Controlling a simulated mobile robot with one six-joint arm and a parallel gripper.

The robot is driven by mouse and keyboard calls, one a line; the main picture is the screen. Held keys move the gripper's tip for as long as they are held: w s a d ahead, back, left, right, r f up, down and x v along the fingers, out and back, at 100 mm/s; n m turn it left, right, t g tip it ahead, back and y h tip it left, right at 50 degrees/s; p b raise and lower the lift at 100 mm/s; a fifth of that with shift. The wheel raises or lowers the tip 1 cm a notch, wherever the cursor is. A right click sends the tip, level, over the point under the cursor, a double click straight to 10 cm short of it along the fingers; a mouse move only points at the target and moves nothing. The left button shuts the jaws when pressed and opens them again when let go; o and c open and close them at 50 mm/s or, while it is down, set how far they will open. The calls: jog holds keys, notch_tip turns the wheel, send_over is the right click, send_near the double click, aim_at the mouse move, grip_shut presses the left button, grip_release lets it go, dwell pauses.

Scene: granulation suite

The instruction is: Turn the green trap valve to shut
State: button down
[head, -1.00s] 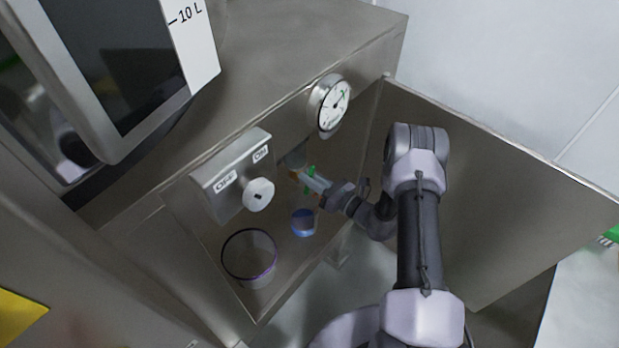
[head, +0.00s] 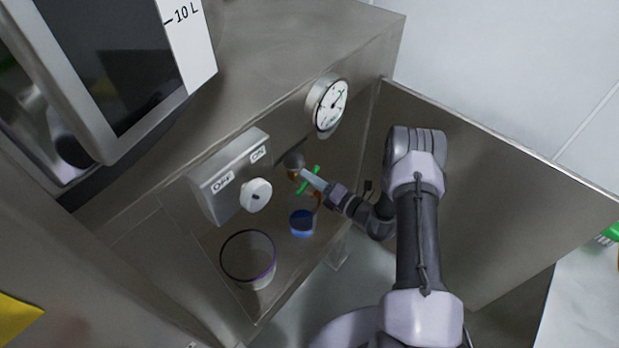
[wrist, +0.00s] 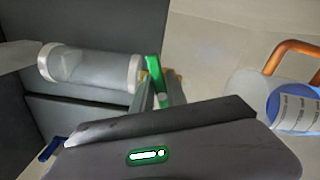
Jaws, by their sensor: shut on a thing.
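The green trap valve handle (head: 309,181) is inside the open cabinet, in front of a copper-coloured pipe. In the wrist view the green handle (wrist: 155,78) stands between the fingertips, beside a clear cylinder with pale end rings (wrist: 92,67). My gripper (head: 311,177) reaches in from the right and is shut on the green handle. In the wrist view the gripper (wrist: 150,92) covers the lower part of the handle, and the valve body is mostly hidden.
An OFF/ON switch box (head: 232,178) with a white knob is left of my gripper. A dial gauge (head: 327,103) sits above. A blue-topped container (head: 302,222) and a round purple-rimmed vessel (head: 247,257) stand below. The open cabinet door (head: 500,190) is behind my arm on the right.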

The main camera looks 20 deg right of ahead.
jog(key=shift+m, duration=0.6)
jog(key=shift+f+m, duration=0.1)
jog(key=shift+m, duration=0.2)
jog(key=c, duration=1.3)
grip_release()
